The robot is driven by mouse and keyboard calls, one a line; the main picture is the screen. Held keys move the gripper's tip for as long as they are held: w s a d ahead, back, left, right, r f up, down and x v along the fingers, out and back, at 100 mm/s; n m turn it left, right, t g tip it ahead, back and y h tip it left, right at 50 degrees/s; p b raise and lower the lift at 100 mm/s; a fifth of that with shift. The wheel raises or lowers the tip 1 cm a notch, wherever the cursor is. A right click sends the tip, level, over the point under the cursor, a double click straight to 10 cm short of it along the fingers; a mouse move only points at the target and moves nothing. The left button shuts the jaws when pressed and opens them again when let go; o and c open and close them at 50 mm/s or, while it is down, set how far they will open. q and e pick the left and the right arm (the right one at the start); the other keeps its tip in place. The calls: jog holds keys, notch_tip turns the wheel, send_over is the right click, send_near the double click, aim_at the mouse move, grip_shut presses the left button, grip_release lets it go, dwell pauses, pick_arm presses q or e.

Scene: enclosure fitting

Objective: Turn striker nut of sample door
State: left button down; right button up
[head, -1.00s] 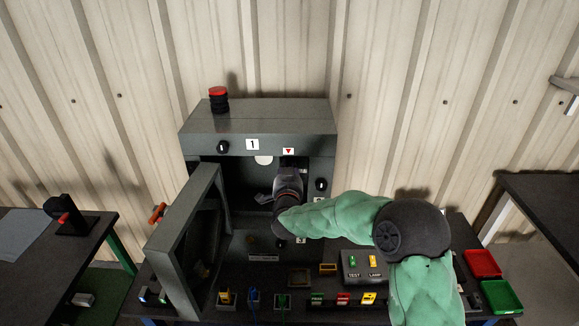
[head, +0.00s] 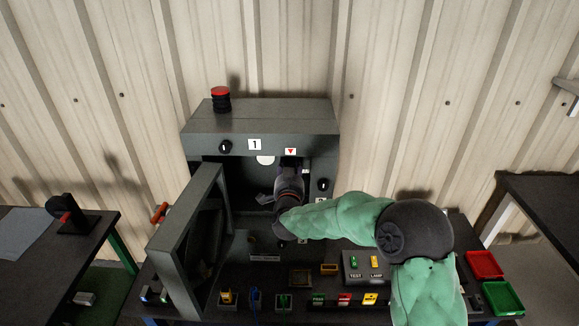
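A grey enclosure (head: 262,122) marked 1 stands on the workbench. Its door (head: 172,250) is swung open to the left, with an orange handle (head: 159,212) on its outer side. My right arm comes in from the right in a green sleeve. My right gripper (head: 284,172) is at the enclosure's open front, at the right part of the opening below the red triangle label (head: 290,152). The wrist hides most of the gripper, so its fingertips and whatever they touch are not clear. The striker nut cannot be made out. My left gripper is not in view.
A red-capped button (head: 221,96) stands on the enclosure. Black knobs (head: 324,185) sit on its front. Small coloured parts and a TEST/LAMP box (head: 364,267) line the bench front. Red (head: 484,264) and green (head: 502,297) trays lie right. Side tables stand left and right.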

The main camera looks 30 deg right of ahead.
jog(key=v, duration=1.1)
jog(key=shift+s+a, duration=0.15)
jog(key=shift+s, duration=0.2)
jog(key=shift+o, duration=0.2)
jog(key=w+d+m+p, duration=0.1)
jog(key=w+d+p, duration=0.1)
jog(key=w, duration=0.1)
jog(key=w+d+m+p, duration=0.2)
jog(key=w+p, duration=0.1)
jog(key=w+d+m+p, duration=0.1)
jog(key=w+d+p, duration=0.1)
jog(key=shift+w+f+m, duration=0.2)
jog(key=shift+w+m, duration=0.2)
grip_shut()
